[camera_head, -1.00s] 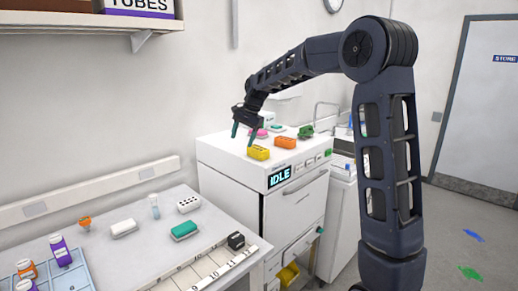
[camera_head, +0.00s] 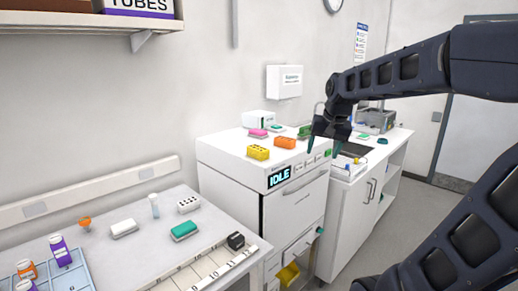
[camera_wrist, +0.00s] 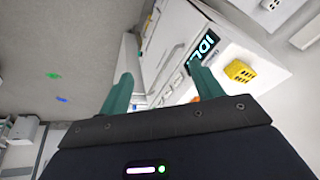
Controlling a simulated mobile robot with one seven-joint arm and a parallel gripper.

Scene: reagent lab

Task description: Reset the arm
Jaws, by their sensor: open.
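My gripper (camera_head: 325,140) is open and empty in the head view, its teal fingertips pointing down by the right front edge of the white machine (camera_head: 290,210) with the IDLE display. In the wrist view my gripper (camera_wrist: 163,95) shows two teal fingers spread wide with nothing between them. My arm reaches in from the right side of the head view.
A yellow block (camera_head: 258,152), an orange block (camera_head: 285,142) and a pink block (camera_head: 258,133) sit on the machine top. A left bench (camera_head: 130,260) holds racks and tubes. A sink counter (camera_head: 390,150) stands at right.

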